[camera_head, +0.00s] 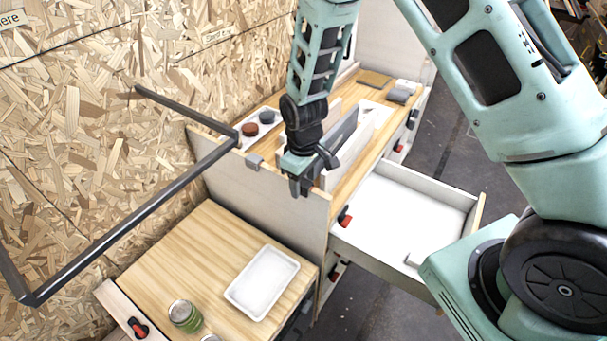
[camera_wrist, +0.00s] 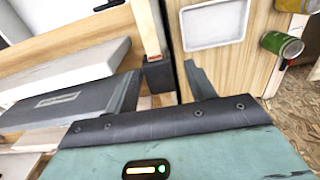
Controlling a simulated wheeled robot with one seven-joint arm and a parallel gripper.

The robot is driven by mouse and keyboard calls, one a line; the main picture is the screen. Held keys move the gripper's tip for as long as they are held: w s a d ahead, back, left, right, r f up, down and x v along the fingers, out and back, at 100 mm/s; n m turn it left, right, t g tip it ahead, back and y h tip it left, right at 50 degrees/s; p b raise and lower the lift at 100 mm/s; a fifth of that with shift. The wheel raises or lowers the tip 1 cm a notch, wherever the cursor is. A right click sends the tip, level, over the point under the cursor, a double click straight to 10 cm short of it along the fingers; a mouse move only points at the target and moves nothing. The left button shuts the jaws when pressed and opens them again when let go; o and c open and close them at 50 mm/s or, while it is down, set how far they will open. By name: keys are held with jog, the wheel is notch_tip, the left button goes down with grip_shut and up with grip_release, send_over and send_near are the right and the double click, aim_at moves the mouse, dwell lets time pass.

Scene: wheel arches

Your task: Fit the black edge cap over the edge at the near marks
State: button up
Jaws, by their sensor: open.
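The black edge cap (camera_wrist: 158,75) shows in the wrist view as a small dark block at the edge of the upright divider panel (camera_wrist: 172,40), beside a reddish mark. It lies between my two fingers; I cannot tell how fully it sits over the edge. In the head view the divider panel (camera_head: 268,190) stands between the desk and the lower bench, and my gripper (camera_head: 308,178) is at its top edge. My gripper (camera_wrist: 162,90) is open, its fingers apart on either side of the cap. The cap is not clearly distinguishable from the dark fingers in the head view.
A grey clip (camera_head: 254,162) sits on the panel edge further left. A dark bent bar (camera_head: 140,217) crosses the left side. A white tray (camera_head: 262,282) and a green can (camera_head: 184,316) stand on the lower bench. An open drawer (camera_head: 405,212) is at right.

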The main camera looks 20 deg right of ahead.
notch_tip(320, 180, up, 17)
jog(key=b, duration=0.4)
jog(key=shift+r, duration=0.2)
dwell(0.3)
